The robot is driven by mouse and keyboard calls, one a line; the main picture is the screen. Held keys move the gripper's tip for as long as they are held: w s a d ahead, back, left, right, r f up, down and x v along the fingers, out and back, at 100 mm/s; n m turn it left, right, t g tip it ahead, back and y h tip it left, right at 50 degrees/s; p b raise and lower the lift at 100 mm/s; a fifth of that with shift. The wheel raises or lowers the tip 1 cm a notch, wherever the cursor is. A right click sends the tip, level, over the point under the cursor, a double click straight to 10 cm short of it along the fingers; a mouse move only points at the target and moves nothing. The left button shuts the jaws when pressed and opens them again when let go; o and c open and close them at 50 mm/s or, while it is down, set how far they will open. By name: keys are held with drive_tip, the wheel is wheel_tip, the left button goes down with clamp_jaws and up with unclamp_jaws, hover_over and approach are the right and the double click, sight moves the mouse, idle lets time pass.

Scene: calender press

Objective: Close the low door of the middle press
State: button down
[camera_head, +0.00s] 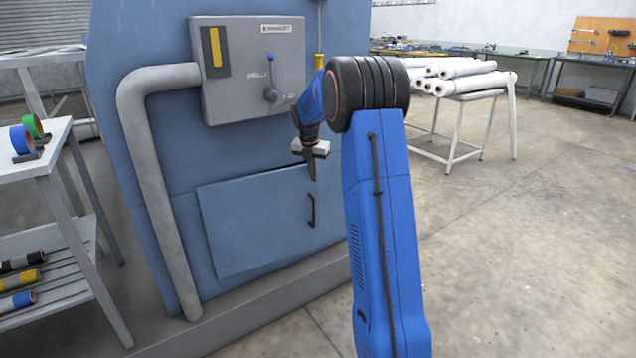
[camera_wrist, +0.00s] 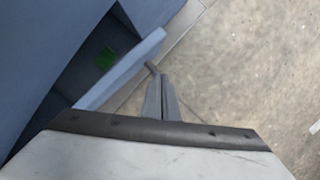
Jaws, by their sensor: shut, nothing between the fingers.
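The low door (camera_head: 255,235) is a blue flap panel on the blue press body (camera_head: 160,40), with a dark bar handle (camera_head: 312,211) near its right side. In the wrist view the door (camera_wrist: 122,72) stands ajar, with a dark opening between it and the press (camera_wrist: 35,50). The handle's grey end (camera_wrist: 151,67) sticks out on the door's outer side. My gripper (camera_head: 313,178) points down by the door's upper right part. In the wrist view its fingers (camera_wrist: 165,78) are together and empty, outside the door near the handle. Contact cannot be told.
A green thing (camera_wrist: 106,59) lies inside the opening. A control box (camera_head: 250,70) with a lever and a thick grey pipe (camera_head: 150,180) are on the press. A rack with tapes (camera_head: 45,165) stands left. White rolls (camera_head: 455,75) lie on a stand behind. The floor at right is clear.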

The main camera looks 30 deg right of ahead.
drive_tip(key=shift+w+d+n, duration=0.15)
drive_tip(key=shift+w+n, duration=0.05)
drive_tip(key=shift+w, duration=0.6)
drive_tip(key=shift+w+d+n, duration=0.15)
drive_tip(key=shift+w+n, duration=0.05)
drive_tip(key=shift+w, duration=0.55)
drive_tip(key=shift+s, duration=0.1)
